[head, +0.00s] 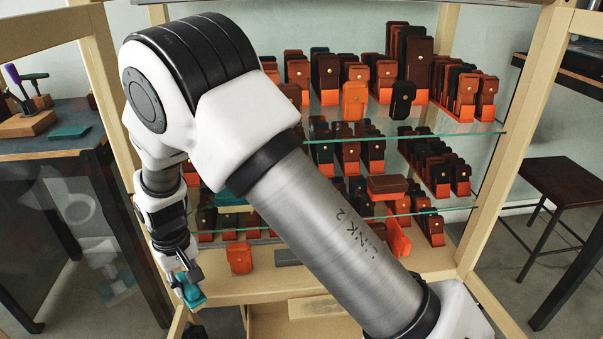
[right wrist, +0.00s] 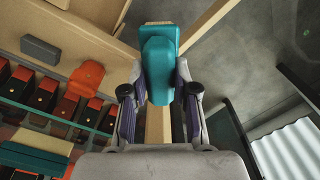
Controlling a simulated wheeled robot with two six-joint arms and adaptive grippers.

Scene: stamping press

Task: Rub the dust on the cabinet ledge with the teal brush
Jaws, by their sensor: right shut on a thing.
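My right gripper (head: 184,280) is at the lower left of the head view, by the left front of the cabinet ledge (head: 235,289). It is shut on the teal brush (head: 191,291). In the right wrist view the teal brush (right wrist: 160,68) sits between the two fingers, with a pale bristle edge at its far end. I cannot tell whether the brush touches the ledge. A paler tan patch (head: 314,307) shows on the cabinet's front wood; I cannot tell whether it is the dust. My left gripper is not in view.
Glass shelves (head: 460,130) hold several brown, orange and black leather cases. An orange case (head: 239,258) and a dark grey case (head: 287,257) are low in the cabinet. A wooden post (head: 110,90) stands left of my arm. A dark stool (head: 560,185) is at right.

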